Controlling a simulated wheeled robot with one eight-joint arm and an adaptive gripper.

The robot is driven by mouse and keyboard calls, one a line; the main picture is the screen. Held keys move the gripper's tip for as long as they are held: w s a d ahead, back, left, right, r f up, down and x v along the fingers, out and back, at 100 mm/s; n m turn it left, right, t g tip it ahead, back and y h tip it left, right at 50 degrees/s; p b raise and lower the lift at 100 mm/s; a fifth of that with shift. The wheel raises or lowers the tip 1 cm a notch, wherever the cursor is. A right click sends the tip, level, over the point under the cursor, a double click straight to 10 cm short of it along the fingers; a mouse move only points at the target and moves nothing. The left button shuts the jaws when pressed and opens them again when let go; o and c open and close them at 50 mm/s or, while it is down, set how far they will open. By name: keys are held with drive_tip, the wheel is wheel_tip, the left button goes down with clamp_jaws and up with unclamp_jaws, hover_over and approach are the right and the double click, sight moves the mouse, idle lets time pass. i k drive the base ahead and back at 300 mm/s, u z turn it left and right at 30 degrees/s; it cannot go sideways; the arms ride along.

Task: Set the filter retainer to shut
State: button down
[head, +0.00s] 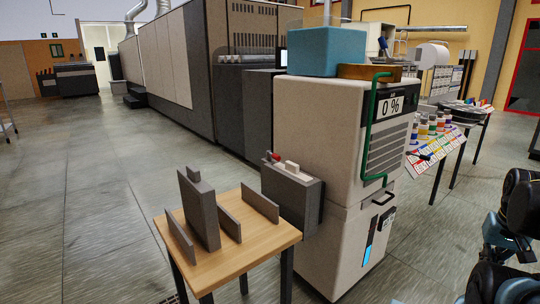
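A tall white cabinet (318,130) stands right of centre with a "0 %" display (391,105) near its top. A green bar (368,135) bent like a long handle runs down its front, beside a slatted dark grille (387,150). I cannot tell for sure which part is the filter retainer; the green bar across the grille side may be it. Whether it is open or shut is not clear from here. Dark links of my arm show at the right edge, well apart from the cabinet. I cannot make out my gripper's fingers.
A small wooden table (258,238) with grey upright plates (200,212) stands at the cabinet's left. A grey box (291,190) with a red knob is at the cabinet's side. A blue block (327,52) sits on top. A table with colourful bottles (440,125) stands behind right.

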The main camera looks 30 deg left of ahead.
sight(269, 154)
drive_tip(key=k, duration=0.95)
drive_tip(key=u, duration=0.7)
drive_tip(key=i, duration=0.95)
